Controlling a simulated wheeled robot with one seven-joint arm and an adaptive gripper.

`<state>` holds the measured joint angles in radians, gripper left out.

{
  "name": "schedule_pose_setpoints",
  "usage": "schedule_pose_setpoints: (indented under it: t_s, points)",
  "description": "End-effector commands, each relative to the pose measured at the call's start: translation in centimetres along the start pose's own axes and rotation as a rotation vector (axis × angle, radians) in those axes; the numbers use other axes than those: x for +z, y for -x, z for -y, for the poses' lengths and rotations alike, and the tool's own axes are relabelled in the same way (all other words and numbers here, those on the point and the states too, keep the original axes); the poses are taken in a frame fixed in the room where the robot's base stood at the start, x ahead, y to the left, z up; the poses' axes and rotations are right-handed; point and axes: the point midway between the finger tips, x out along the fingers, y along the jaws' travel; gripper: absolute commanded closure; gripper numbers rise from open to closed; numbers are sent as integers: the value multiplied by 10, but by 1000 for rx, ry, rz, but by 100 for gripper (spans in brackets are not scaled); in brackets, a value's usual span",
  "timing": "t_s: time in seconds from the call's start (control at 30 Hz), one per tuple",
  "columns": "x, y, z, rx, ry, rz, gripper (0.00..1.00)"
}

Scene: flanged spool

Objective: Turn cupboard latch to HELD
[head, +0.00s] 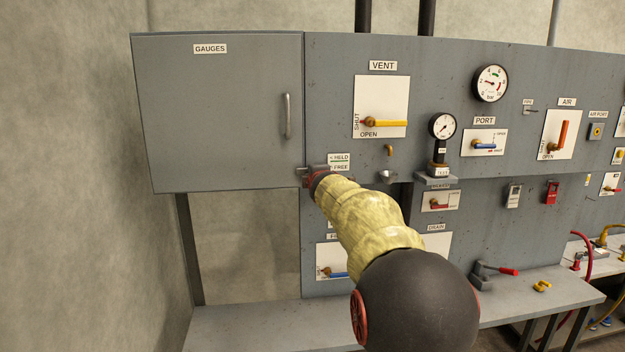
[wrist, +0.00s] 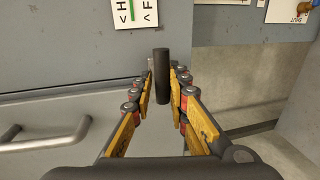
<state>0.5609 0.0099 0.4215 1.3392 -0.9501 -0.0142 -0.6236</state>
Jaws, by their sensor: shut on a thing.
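The cupboard labelled GAUGES (head: 220,110) is shut, with its grey door flush in its frame. Its latch (head: 312,168) is at the door's lower right corner, beside the HELD and FREE label (head: 339,161). My gripper (head: 311,181) is at the latch and partly hides it. In the wrist view the yellow fingers of my gripper (wrist: 163,85) are shut on the dark round latch handle (wrist: 162,62). The label (wrist: 135,12) shows cut off at the top. Which mark the latch points at, I cannot tell.
The door's pull handle (head: 287,115) is above the latch. The VENT valve (head: 383,123) and a small funnel (head: 387,176) are right of it. My arm hides part of the lower panel. A grey bench (head: 250,326) runs below.

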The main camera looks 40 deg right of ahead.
Motion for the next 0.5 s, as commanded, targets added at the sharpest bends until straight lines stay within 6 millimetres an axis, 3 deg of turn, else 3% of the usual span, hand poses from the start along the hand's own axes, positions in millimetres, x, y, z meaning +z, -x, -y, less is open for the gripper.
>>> schedule_pose_setpoints:
  t_s: [0.03, 0.47, 0.5]
  points:
    - [-1, -4, 16, -21, 5, 2, 100]
    - [0, -4, 16, -23, 15, 5, 100]
    - [0, -4, 16, -23, 14, 5, 83]
